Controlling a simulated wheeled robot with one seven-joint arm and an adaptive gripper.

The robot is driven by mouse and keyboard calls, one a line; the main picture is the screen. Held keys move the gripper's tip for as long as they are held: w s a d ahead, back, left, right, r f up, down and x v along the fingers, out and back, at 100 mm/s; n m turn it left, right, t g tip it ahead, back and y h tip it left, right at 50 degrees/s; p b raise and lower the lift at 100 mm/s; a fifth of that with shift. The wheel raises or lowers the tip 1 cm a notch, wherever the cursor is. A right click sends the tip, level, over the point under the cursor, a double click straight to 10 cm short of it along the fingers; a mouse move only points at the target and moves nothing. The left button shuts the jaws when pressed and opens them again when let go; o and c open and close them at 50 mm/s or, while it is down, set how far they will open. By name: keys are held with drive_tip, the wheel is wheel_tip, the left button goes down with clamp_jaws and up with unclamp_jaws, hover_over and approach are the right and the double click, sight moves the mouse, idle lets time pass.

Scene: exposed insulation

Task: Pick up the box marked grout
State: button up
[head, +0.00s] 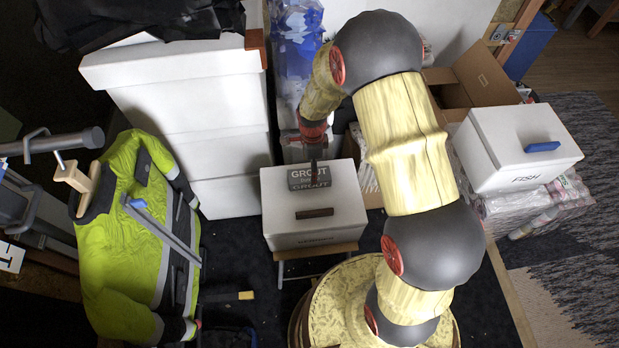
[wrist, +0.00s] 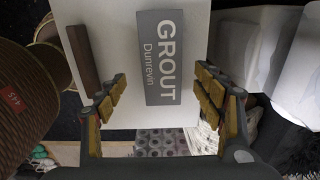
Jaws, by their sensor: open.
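The box marked grout (head: 302,182) is a small grey box with white lettering. It rests on the lid of a white storage box (head: 280,228), behind the lid's dark brown handle (head: 314,212). In the wrist view the grey box (wrist: 155,60) shows its "GROUT Dunrevin" face, and the brown handle (wrist: 83,57) is to its left. My gripper (head: 314,163) is above the grey box and hides part of it in the head view. In the wrist view my gripper's fingers (wrist: 159,86) are open, one on either side of the box's near end, with nothing gripped.
The white storage box stands on a small wooden-topped stand. Tall stacked white boxes (head: 205,125) are to the left, beside a hanging yellow-green jacket (head: 120,245). A white box with a blue handle (head: 510,150) and an open cardboard box (head: 485,75) are to the right.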

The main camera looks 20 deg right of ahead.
sight(309, 175)
drive_tip(key=f, duration=0.2)
drive_tip(key=f+b, duration=0.1)
drive_tip(key=f, duration=0.1)
drive_tip(key=f+b, duration=0.1)
drive_tip(key=f, duration=0.1)
drive_tip(key=shift+w+a+f, duration=0.1)
drive_tip(key=shift+w+a, duration=0.15)
drive_tip(key=shift+a, duration=0.1)
drive_tip(key=shift+c, duration=0.9)
drive_tip(key=c, duration=1.5)
